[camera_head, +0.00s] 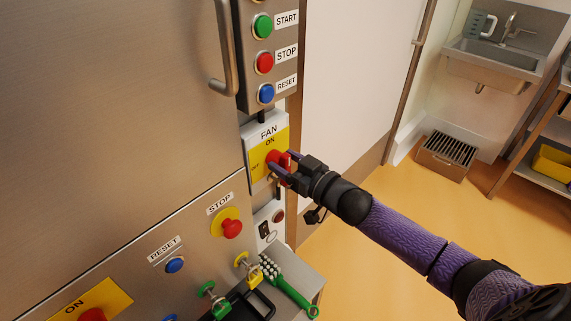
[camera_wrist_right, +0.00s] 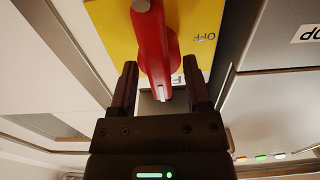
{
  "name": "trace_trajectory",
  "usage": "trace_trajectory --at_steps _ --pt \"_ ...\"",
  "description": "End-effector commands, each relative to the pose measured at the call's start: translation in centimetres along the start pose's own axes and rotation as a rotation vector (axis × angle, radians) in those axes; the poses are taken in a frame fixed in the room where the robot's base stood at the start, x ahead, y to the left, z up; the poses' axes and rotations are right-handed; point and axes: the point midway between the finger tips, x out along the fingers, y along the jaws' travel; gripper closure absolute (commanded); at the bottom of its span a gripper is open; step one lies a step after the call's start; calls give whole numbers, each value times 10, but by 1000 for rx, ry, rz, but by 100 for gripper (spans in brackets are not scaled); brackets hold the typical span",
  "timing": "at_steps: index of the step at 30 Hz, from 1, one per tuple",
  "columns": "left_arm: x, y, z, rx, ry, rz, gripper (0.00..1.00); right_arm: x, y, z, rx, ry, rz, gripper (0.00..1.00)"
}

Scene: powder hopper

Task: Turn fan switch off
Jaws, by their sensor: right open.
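The fan switch is a red rotary knob (camera_head: 277,163) on a yellow plate (camera_head: 258,150) marked FAN, ON and OFF. My right gripper (camera_head: 282,166) is at the knob, with its fingers on either side of the handle. In the right wrist view the red knob (camera_wrist_right: 152,45) shows its long handle, its lower end between the two open fingers (camera_wrist_right: 160,85). Gaps show between the fingers and the handle there. The yellow plate (camera_wrist_right: 115,30) lies behind it, with an OFF label to the right of the knob. My left gripper is not in view.
Above the fan box is a panel with green START (camera_head: 263,27), red STOP (camera_head: 265,62) and blue RESET (camera_head: 266,94) buttons. Below are a red emergency stop (camera_head: 231,228), padlocks and a green brush (camera_head: 290,285). A door handle (camera_head: 226,50) juts out at upper left. Open floor lies right.

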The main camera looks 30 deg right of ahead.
Motion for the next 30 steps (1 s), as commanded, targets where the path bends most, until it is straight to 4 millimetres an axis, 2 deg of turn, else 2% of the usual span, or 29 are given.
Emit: trace_trajectory --at_steps 8,15,17,23,30 --pt "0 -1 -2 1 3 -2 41 1 0 0 0 0 0 40" --pt "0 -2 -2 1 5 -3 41 1 0 0 0 0 0 91" --pt "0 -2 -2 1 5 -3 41 1 0 0 0 0 0 100" --pt "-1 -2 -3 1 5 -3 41 1 0 0 -16 0 0 100" --pt "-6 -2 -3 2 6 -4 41 1 -2 -1 -123 -1 1 100"
